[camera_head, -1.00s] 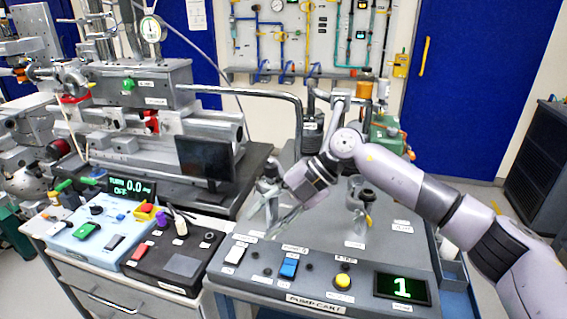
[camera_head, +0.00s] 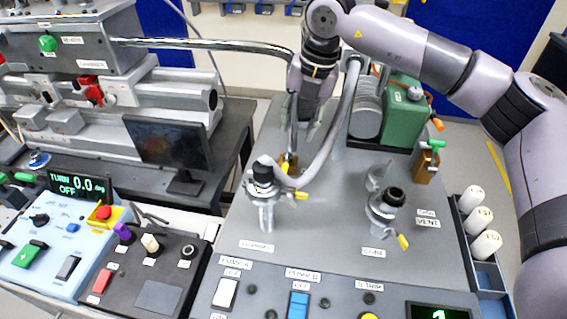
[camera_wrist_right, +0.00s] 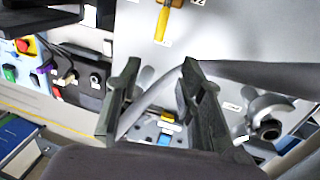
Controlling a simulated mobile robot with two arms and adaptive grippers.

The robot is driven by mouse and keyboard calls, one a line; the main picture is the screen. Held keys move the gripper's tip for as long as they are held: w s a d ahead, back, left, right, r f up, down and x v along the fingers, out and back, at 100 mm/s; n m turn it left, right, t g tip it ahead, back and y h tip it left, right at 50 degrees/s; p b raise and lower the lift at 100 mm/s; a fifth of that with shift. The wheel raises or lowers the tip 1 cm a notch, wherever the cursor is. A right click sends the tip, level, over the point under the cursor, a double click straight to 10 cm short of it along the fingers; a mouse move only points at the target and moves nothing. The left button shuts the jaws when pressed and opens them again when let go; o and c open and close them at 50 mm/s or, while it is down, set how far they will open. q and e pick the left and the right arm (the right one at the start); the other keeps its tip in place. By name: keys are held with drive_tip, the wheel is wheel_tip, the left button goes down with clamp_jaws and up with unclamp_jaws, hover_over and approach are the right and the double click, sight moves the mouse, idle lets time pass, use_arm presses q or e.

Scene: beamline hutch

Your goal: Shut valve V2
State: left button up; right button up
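A small brass valve with a yellow lever (camera_wrist_right: 163,22) is at the top of the right wrist view, beside a partly cut-off label (camera_wrist_right: 197,3) that seems to read V2. In the head view its brass and yellow parts (camera_head: 287,165) show behind the curved grey hose, partly hidden. My right gripper (camera_head: 302,135) points down over the cart, just behind and above this valve. In the wrist view its two fingers (camera_wrist_right: 160,68) are apart, with nothing gripped; the lever lies beyond the gap. My left gripper is not in view.
A grey hose (camera_head: 345,120) curves close to the right gripper down to a flanged port (camera_head: 265,190). A second port (camera_head: 383,208) stands right of it. A green-handled brass valve (camera_head: 428,160) is near the VENT label. The monitor (camera_head: 170,142) stands left.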

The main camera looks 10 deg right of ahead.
sight(283, 172)
drive_tip(key=a+f, duration=0.1)
drive_tip(key=f, duration=0.4)
drive_tip(key=w+a+f+p, duration=0.1)
drive_tip(key=f, duration=0.3)
drive_tip(key=f+p, duration=0.1)
drive_tip(key=f, duration=0.4)
drive_tip(key=shift+w+a+f, duration=0.2)
drive_tip(key=shift+a+f, duration=0.1)
drive_tip(key=shift+a, duration=0.1)
drive_tip(key=shift+c, duration=0.2)
clamp_jaws()
